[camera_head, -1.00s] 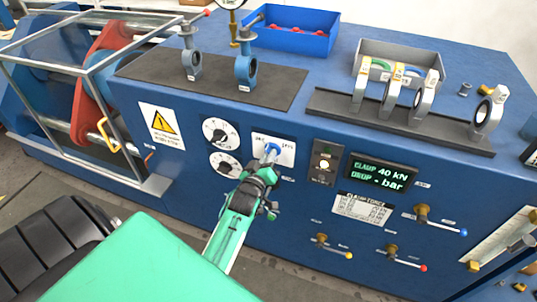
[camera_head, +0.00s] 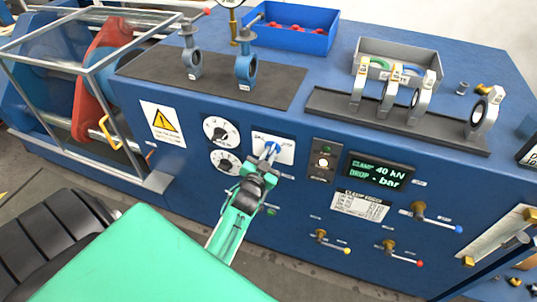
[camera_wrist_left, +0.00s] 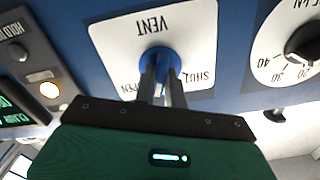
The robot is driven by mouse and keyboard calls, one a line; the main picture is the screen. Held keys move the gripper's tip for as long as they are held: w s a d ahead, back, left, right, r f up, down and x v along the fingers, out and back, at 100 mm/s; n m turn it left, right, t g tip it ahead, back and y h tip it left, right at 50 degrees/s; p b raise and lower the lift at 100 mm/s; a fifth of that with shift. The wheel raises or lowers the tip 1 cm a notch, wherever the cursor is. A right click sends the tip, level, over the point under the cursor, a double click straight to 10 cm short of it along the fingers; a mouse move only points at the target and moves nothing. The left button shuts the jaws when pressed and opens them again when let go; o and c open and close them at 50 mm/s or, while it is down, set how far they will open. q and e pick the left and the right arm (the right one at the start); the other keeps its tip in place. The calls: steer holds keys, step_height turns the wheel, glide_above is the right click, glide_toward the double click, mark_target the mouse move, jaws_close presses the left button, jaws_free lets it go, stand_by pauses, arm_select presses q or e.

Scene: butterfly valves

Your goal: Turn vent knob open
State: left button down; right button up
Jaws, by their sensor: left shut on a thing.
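The blue vent knob (camera_wrist_left: 158,62) sits in the middle of a white plate (camera_wrist_left: 112,45) lettered VENT, with SHUT and a partly hidden OPEN label, upside down in the left wrist view. My left gripper (camera_wrist_left: 162,88) is shut on the knob, its two dark fingers on either side of it. In the head view the vent plate (camera_head: 286,152) is on the blue front panel, and my left gripper (camera_head: 268,160) reaches it from below. The fingers hide part of the knob. My right gripper does not show.
Two dials (camera_head: 221,131) are left of the plate. A button box (camera_head: 322,162) and a lit display (camera_head: 381,172) are to its right. Small lever valves (camera_head: 418,210) stick out lower right. Valve bodies (camera_head: 245,68) and a blue bin (camera_head: 290,28) stand on top.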

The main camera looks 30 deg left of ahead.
arm_select(q)
steer(key=m, duration=0.4)
steer(key=shift+m, duration=2)
steer(key=c, duration=1.5)
jaws_free()
steer(key=shift+o, duration=0.2)
